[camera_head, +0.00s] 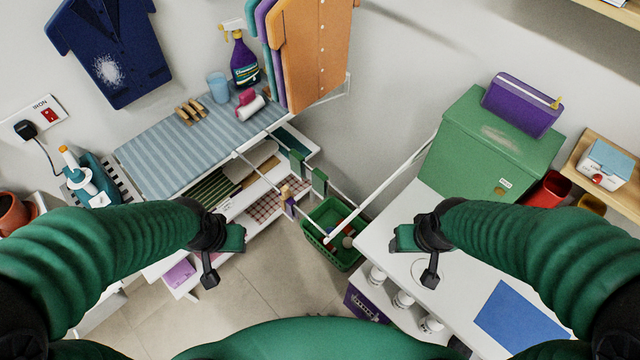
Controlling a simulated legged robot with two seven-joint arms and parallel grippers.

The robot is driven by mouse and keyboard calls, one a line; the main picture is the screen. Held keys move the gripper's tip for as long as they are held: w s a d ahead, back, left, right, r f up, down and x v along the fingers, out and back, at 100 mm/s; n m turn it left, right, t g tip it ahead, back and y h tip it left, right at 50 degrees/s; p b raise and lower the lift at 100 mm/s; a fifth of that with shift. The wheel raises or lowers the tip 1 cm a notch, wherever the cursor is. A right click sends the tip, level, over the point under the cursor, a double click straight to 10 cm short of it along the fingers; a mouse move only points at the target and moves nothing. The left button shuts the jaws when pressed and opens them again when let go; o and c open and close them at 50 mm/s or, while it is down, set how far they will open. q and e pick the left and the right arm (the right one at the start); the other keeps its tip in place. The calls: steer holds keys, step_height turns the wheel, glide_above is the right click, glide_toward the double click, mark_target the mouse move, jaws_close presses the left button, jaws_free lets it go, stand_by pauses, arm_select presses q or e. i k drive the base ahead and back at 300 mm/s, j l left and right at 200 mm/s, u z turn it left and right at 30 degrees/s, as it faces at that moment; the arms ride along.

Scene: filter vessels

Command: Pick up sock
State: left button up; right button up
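Two small dark green cloth pieces hang on the white rack rails at the centre, one at the left (297,163) and one at the right (319,181); they may be socks, but I cannot be sure. A green basket (345,258) on the floor below holds small red, blue and white items, too small to tell apart. My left gripper (222,258) is left of the basket, apart from the hanging pieces. My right gripper (416,258) is over the white counter's left edge. Nothing shows held in either gripper; their finger gaps are unclear.
A striped ironing board (165,150) with a purple spray bottle (243,62) and an iron (90,178) stands at left. A green box (490,150) sits on the white counter (455,290) at right. White rack rails cross the middle; tiled floor (255,285) is open between.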

mark_target(319, 187)
steer(key=i+j+z, duration=0.4)
steer(key=j, duration=0.25)
steer(key=i+j+z, duration=0.2)
steer(key=j, duration=0.2)
steer(key=i+j+z, duration=0.15)
steer(key=j, duration=0.2)
steer(key=j+z, duration=0.2)
steer(key=j, duration=0.2)
steer(key=i, duration=0.05)
